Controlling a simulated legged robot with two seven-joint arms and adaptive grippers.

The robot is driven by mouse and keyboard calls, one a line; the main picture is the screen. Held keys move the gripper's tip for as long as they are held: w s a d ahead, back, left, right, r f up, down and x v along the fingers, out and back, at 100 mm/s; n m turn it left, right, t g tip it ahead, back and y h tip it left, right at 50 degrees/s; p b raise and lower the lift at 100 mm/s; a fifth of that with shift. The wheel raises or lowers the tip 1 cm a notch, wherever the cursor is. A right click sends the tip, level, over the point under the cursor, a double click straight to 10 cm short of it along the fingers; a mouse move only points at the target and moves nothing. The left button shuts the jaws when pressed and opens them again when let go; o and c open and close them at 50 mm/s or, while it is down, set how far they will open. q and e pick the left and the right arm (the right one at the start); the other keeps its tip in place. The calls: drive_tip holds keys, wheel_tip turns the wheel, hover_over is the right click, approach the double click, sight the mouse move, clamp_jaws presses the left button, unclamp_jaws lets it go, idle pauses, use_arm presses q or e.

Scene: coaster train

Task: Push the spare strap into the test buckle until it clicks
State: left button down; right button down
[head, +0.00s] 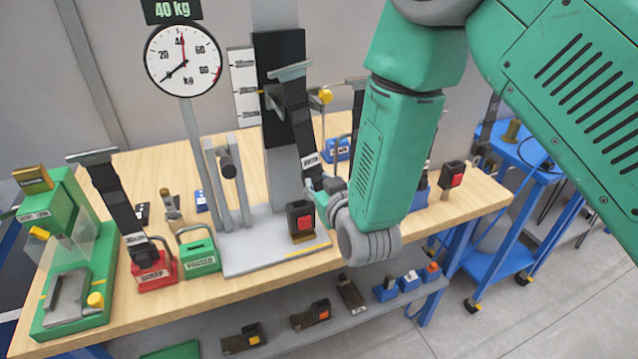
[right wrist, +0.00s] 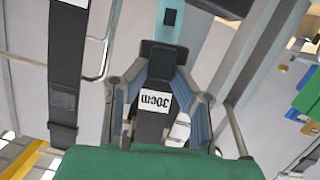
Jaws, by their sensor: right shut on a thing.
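The spare strap (head: 297,115) is a black band hanging from a grey bar, with a white label at its lower end. My right gripper (head: 324,188) is at that lower end. In the right wrist view, its fingers (right wrist: 158,85) are closed around a dark piece with a white tag reading 30cm, seen upside down. The test buckle (head: 300,217), a dark block with a red button, stands on the grey base plate below and left of the gripper, apart from it. The fingertips are partly hidden in the head view. My left gripper is not in view.
A dial gauge (head: 183,60) stands behind the base plate (head: 255,265). Another black strap (head: 113,200) runs to a red box (head: 155,275), beside a green box (head: 198,252). A green press (head: 75,255) is at the left. Another red-button buckle (head: 452,176) stands at the right.

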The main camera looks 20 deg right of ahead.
drive_tip(key=shift+a+m, duration=0.3)
drive_tip(key=shift+a, duration=0.2)
drive_tip(key=a+m, duration=0.1)
drive_tip(key=a, duration=0.1)
drive_tip(key=shift+a+h, duration=0.3)
drive_tip(key=shift+a+m, duration=0.15)
drive_tip(key=shift+m, duration=0.15)
drive_tip(key=shift+a, duration=0.25)
